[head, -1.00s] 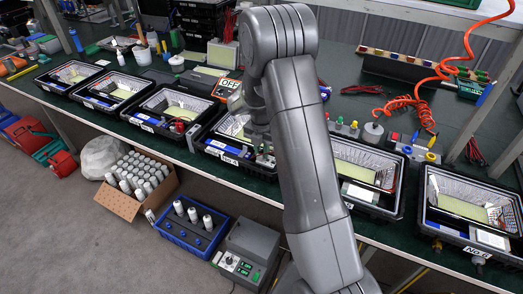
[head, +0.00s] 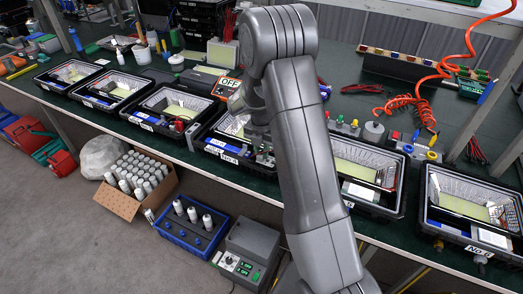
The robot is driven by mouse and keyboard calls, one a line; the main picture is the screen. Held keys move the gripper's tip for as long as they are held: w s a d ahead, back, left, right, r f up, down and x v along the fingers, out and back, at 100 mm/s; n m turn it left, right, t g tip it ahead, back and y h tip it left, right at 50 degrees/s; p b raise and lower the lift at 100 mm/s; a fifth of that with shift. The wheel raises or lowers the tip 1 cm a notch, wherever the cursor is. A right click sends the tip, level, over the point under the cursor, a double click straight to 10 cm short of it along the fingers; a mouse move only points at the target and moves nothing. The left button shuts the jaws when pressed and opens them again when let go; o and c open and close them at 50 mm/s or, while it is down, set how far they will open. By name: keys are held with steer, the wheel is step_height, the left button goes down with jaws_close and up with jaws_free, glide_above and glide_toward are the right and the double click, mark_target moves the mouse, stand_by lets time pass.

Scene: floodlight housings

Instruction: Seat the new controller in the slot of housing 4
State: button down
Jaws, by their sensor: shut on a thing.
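Housing 4 (head: 208,140) is a black open case with a silvery reflector and a pale yellow panel, on the green bench left of my arm. Its right part is hidden behind my arm. My gripper (head: 259,142) shows only in small part, low at the right side of housing 4, mostly covered by my own arm links. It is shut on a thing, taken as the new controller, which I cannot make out. The slot is hidden too, so I cannot tell whether the controller touches it.
Similar housings stand in a row: one (head: 143,111) to the left, one (head: 400,204) right of my arm, and No.6 (head: 425,215) at far right. An orange coiled hose (head: 403,103) hangs behind.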

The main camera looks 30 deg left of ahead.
steer(key=shift+f+b, duration=0.35)
steer(key=shift+f, duration=0.25)
steer(key=c, duration=1.2)
jaws_free()
step_height(320, 180, up, 14)
steer(key=shift+f+b, duration=0.1)
steer(key=shift+b, duration=0.45)
step_height(320, 180, down, 14)
steer(key=shift+r+p, duration=0.1)
steer(key=shift+p, duration=0.45)
steer(key=shift+r, duration=0.4)
steer(key=shift+f, duration=0.1)
